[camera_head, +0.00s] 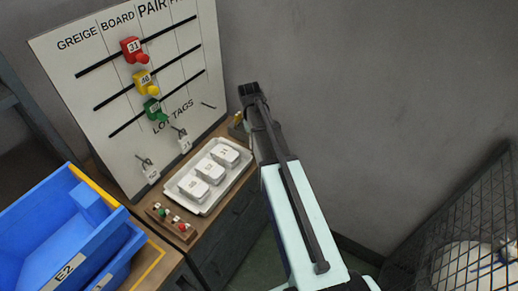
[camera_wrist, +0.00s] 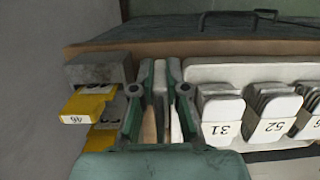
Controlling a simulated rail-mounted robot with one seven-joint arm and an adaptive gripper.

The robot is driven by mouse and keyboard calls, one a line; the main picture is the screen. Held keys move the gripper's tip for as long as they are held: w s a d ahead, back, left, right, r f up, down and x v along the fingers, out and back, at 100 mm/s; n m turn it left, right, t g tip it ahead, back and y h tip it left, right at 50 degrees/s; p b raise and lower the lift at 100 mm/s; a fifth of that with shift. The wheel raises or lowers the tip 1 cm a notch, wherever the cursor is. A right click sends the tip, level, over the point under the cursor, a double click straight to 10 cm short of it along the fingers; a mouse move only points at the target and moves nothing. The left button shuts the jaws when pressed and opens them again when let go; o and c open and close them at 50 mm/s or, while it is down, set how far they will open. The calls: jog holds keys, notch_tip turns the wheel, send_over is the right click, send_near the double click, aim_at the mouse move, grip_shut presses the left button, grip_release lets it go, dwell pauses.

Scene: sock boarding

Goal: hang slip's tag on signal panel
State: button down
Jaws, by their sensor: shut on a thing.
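My gripper (camera_wrist: 161,110) is shut on a thin tag seen nearly edge-on between its fingers in the wrist view; its number is not readable. In the head view the gripper is mostly hidden by my arm. The signal panel (camera_head: 100,125) stands at the back of the cabinet, with a LOT TAGS row of hooks. The right hook (camera_head: 208,105) looks bare. A yellow slip marked 46 (camera_wrist: 86,106) sits in a grey block (camera_wrist: 98,70) left of my gripper.
A white tray (camera_head: 203,207) holds stacks of white tags, two reading 31 (camera_wrist: 222,110) and 52 (camera_wrist: 272,106). Red, yellow and green sliders sit on the panel. A button box (camera_head: 171,222), blue bins (camera_head: 60,235) and a wire basket (camera_head: 460,235) stand around.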

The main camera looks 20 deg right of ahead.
jog(key=shift+f+p, duration=0.45)
jog(key=shift+f, duration=1.55)
jog(key=shift+f, duration=0.15)
jog(key=c, duration=1.5)
grip_release()
jog(key=shift+o, duration=0.2)
jog(key=r+b, duration=0.1)
jog(key=r, duration=0.2)
jog(key=w+r+b, duration=0.1)
jog(key=r, duration=0.3)
jog(key=a+r+b, duration=0.1)
jog(key=r, duration=0.3)
jog(key=shift+w+r, duration=0.2)
jog(key=shift+w, duration=0.2)
jog(key=o, duration=0.4)
jog(key=shift+a+r, duration=0.1)
jog(key=shift+r, duration=0.3)
